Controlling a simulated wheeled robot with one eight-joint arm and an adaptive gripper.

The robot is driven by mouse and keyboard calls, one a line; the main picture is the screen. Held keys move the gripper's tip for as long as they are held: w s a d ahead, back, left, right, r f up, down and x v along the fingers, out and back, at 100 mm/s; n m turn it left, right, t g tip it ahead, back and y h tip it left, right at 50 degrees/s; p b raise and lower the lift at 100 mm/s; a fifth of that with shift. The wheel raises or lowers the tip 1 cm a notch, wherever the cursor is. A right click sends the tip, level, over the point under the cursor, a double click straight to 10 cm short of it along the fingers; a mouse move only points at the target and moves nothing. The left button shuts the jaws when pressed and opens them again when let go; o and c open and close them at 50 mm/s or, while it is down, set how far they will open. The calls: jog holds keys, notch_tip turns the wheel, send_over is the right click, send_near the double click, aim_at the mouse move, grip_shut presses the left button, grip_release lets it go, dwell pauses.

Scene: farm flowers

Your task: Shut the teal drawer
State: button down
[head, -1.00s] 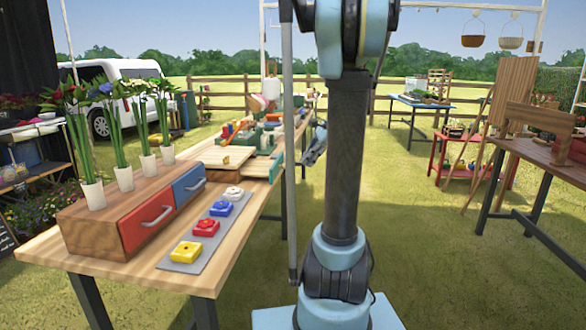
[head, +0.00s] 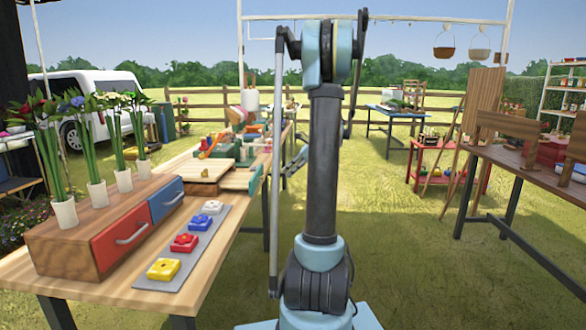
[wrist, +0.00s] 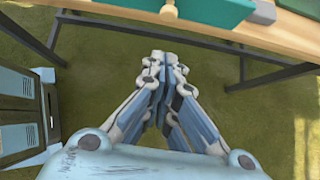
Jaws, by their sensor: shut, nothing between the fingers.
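The teal drawer (head: 242,179) shows as a small teal front at the right edge of the long wooden table, beside a pale wooden board. In the wrist view, a teal panel (wrist: 218,11) with a round wooden knob (wrist: 168,12) lies at the top edge, cut off by the frame. I cannot tell how far the drawer stands out. My gripper (head: 296,162) hangs beside the table's right side, partly behind my arm. In the wrist view my gripper (wrist: 166,62) is shut and empty, over grass, apart from the table edge and knob.
A wooden chest with a red drawer (head: 120,238) and a blue drawer (head: 167,200) stands on the near table, bearing flowers in white vases. A grey mat (head: 188,248) holds coloured buttons. Table legs (wrist: 55,30) stand ahead. Grass to the right is open up to another table.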

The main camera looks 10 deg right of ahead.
jog(key=w+a+f, duration=0.2)
jog(key=a+f, duration=0.1)
jog(key=a, duration=0.3)
jog(key=shift+w+a+f, duration=0.15)
jog(key=shift+w+a, duration=0.1)
